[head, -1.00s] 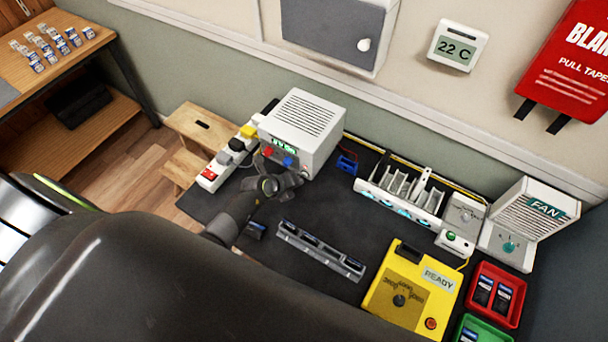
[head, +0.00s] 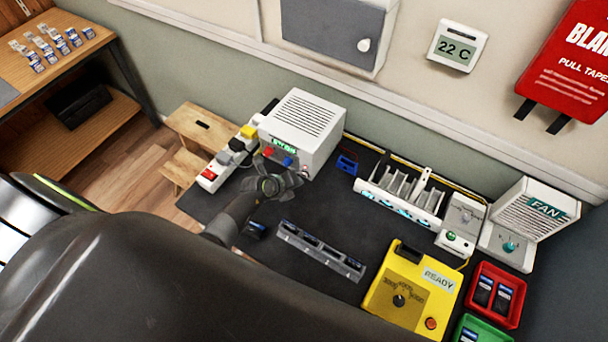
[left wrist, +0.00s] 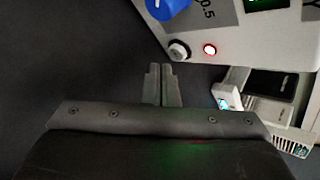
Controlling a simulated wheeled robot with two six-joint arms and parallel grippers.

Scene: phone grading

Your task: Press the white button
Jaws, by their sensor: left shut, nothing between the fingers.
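The white button (left wrist: 178,50) is a small round cap in a dark ring on the lower front of the white power supply box (left wrist: 250,35), in the left wrist view. A lit red light (left wrist: 210,49) is right of it, and a blue knob (left wrist: 170,6) is above it. My left gripper (left wrist: 162,70) is shut and empty, its fingertips just below and left of the button, with a visible gap in the picture. In the head view, the power supply (head: 303,125) stands at the back of the mat with my left gripper (head: 296,178) before it; the button cannot be made out there. My right gripper is not in view.
A power strip (head: 210,177) lies left of the power supply. A grey slotted rail (head: 320,252) and a dark phone (head: 256,229) lie in front. A rack (head: 400,200), a yellow tester (head: 390,310), a fan unit (head: 520,225) and a red tray (head: 516,310) stand right. The mat's middle is clear.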

